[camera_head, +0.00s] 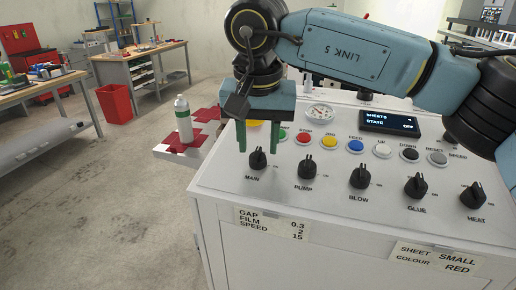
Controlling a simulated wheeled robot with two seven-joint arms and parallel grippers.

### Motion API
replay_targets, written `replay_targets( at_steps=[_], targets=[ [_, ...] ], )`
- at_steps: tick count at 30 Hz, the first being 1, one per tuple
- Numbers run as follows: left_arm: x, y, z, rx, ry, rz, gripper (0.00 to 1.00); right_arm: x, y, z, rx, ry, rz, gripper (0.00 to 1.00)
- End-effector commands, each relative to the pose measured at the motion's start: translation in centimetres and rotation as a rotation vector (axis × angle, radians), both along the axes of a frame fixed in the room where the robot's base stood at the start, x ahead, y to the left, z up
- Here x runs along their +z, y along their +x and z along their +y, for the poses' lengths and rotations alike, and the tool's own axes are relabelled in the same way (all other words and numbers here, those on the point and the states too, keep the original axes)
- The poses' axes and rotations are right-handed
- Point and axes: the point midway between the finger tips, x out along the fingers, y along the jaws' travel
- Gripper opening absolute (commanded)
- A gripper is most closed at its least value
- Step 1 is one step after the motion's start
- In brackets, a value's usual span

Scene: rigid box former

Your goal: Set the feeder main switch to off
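The feeder main switch is a black rotary knob (257,159) labelled MAIN, at the left end of the knob row on the white machine's sloping panel (325,199). Its pointer looks roughly upright; its setting marks are too small to read. My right gripper (258,149) has green fingers pointing down, one on each side of the MAIN knob in the picture. It is open, with a visible gap between the fingers. I cannot tell whether either finger touches the knob. My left gripper is not in view.
The PUMP (304,174), BLOW (359,176), GLUE (416,186) and HEAT (473,195) knobs stand to the right. Behind are coloured buttons, a round gauge (319,113) and a dark display (389,123). A white bottle (184,120) stands left of the machine.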

Motion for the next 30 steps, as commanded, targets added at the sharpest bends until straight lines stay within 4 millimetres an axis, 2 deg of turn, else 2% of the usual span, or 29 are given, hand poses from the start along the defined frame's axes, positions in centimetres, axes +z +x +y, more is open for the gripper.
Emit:
replay_targets(
  at_steps=[9, 15, 20, 30],
  targets=[
    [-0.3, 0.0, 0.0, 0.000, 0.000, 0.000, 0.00, 7.2, -1.2, 0.1, 0.000, 0.002, -0.003, 0.39],
    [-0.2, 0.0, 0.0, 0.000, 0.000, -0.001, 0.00, 10.0, -1.7, 0.1, 0.000, 0.002, -0.002, 0.39],
    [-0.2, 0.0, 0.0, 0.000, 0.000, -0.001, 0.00, 10.7, -1.8, 0.0, 0.001, 0.001, -0.001, 0.39],
    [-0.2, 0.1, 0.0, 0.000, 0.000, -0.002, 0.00, 10.7, -1.8, 0.0, 0.001, 0.001, -0.001, 0.39]
  ],
)
